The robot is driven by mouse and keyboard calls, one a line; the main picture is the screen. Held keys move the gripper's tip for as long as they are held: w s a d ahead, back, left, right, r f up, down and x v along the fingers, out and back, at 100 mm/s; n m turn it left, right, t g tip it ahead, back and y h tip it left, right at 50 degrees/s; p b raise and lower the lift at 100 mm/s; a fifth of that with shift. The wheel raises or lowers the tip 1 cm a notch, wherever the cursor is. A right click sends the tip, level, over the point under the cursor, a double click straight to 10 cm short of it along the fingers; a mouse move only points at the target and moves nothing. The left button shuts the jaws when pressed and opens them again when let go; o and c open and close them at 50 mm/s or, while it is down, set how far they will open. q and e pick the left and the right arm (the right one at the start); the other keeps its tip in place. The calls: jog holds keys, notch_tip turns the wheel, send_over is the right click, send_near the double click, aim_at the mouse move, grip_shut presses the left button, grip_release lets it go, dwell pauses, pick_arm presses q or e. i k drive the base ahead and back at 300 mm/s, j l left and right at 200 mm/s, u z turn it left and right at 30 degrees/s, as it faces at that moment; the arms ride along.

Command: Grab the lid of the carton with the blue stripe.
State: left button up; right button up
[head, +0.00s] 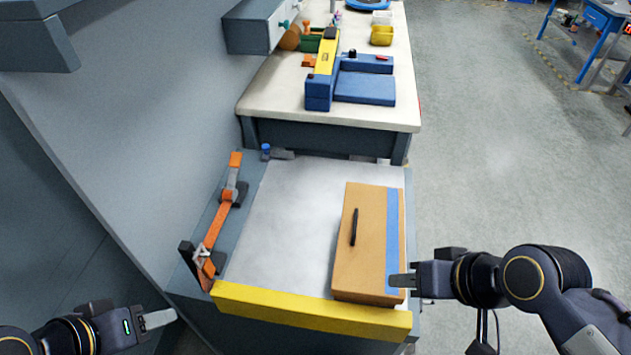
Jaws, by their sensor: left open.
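The carton (367,253) is a long brown box with a flat closed top. It stands at the right side of the grey work surface. A blue stripe (393,228) runs along the right part of its top. A thin black bar (354,227), perhaps a handle, is on the top left of the stripe. My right gripper (402,281) comes in from the right, with its fingertip over the near end of the stripe. I cannot tell whether it touches the carton or how far its fingers are apart. My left gripper (157,319) is open and empty at the lower left, away from the carton.
A yellow bar (300,309) edges the near side of the work surface. The surface (285,220) left of the carton is clear. A bench (270,98) with a blue and yellow device stands beyond.

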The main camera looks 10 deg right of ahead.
aim_at(372, 239)
jog(key=k+l+u, duration=0.1)
jog(key=l+u, duration=0.25)
jog(key=u, duration=0.15)
jog(key=k+l+u, duration=0.15)
jog(key=l+u, duration=0.15)
jog(key=u, duration=0.15)
jog(key=k+l+u, duration=0.2)
jog(key=u, duration=0.3)
